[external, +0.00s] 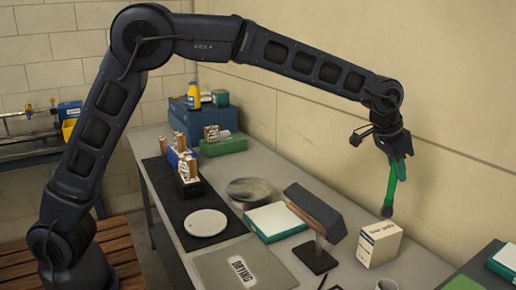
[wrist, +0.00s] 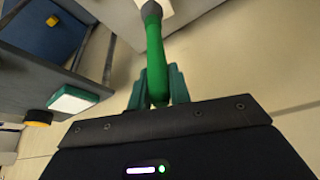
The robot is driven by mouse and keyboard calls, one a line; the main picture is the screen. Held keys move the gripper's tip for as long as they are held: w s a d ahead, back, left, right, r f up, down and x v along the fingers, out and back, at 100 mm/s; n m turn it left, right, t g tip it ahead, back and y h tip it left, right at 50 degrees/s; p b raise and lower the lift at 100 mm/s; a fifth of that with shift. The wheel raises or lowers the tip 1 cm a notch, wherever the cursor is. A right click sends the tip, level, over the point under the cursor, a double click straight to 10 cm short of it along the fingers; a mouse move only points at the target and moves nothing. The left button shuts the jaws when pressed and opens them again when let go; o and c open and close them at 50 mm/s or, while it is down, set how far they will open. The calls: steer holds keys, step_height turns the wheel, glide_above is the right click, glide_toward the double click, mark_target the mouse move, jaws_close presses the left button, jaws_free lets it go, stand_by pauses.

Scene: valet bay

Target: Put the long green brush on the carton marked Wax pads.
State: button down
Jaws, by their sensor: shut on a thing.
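My gripper (external: 398,166) is shut on the long green brush (external: 391,188) at the right of the external view. The brush hangs down, slightly tilted, with its dark head lowest. The white carton (external: 378,244), with dark print that seems to read Wax pads, stands on the bench just below the brush head. A small gap shows between head and carton top; the exact depth alignment is unclear. The carton is not clearly recognisable there.
A dark block on a stand (external: 315,212) is left of the carton, by a white-and-green box (external: 275,222). A mat marked DRYING (external: 215,268) lies at the front. A round white plate (external: 206,222) and a blue box (external: 212,118) are farther back. A wall borders the bench's right side.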

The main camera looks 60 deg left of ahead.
mark_target(395, 187)
steer(key=shift+f, duration=2.2)
steer(key=c, duration=1.3)
jaws_free()
steer(key=shift+f, duration=0.1)
steer(key=v, duration=1.2)
steer(key=s+a+r+n, duration=0.1)
steer(key=s+a+r, duration=0.2)
steer(key=s+a, duration=0.85)
steer(key=s+a+r+n, duration=0.1)
steer(key=s+a+r, duration=0.3)
steer(key=s+a, duration=0.7)
steer(key=s+a+f+n, duration=0.1)
steer(key=s+a+f, duration=0.2)
steer(key=s, duration=0.6)
steer(key=s+a+f+y, duration=0.1)
steer(key=s+a+f, duration=0.2)
steer(key=s, duration=0.6)
steer(key=s+a+f+n, duration=0.1)
steer(key=s+a+f, duration=0.2)
steer(key=s, duration=0.6)
steer(key=shift+s+f+n+y, duration=0.3)
steer(key=shift+f+y, duration=0.1)
steer(key=shift+f, duration=0.25)
